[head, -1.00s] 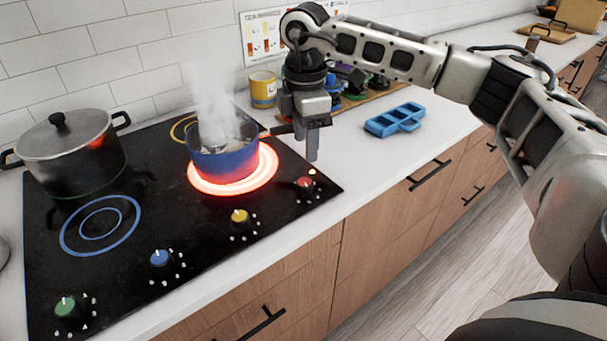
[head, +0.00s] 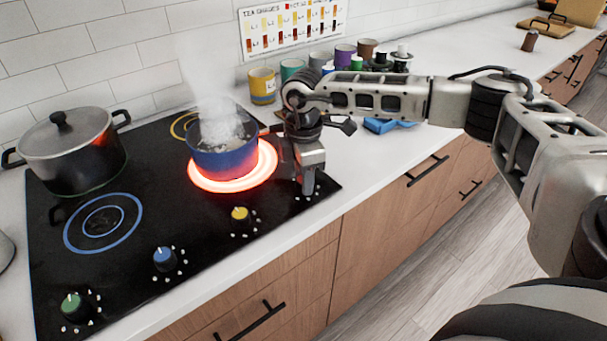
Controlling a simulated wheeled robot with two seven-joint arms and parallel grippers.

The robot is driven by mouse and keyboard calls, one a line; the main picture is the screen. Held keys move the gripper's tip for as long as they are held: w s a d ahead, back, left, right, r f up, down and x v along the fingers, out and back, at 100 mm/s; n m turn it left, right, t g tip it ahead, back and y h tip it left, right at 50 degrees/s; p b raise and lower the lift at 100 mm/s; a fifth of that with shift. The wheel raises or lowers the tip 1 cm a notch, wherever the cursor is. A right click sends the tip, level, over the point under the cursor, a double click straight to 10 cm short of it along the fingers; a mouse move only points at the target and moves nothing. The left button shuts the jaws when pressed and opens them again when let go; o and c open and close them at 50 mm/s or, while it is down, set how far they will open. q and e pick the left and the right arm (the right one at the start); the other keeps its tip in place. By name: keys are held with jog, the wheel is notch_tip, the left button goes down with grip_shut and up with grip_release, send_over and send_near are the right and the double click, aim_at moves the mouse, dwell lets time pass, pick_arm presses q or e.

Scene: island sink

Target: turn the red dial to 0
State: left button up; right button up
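My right gripper (head: 308,187) points down over the front right corner of the black cooktop (head: 130,270), where the red dial is. The red dial is hidden behind the gripper now, so I cannot tell its setting or whether the fingers touch it. I cannot tell whether the fingers are open or shut. The burner ring (head: 267,170) at the back right glows red under a steaming blue pot (head: 222,160). My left gripper is not in view.
Yellow (head: 240,214), blue (head: 164,257) and green (head: 72,303) dials line the cooktop's front edge. A lidded grey pot (head: 70,150) stands at the left. Several cups, including a yellow one (head: 262,86), and a blue tray (head: 380,125) are behind my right arm.

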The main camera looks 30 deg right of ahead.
jog(key=c, duration=0.4)
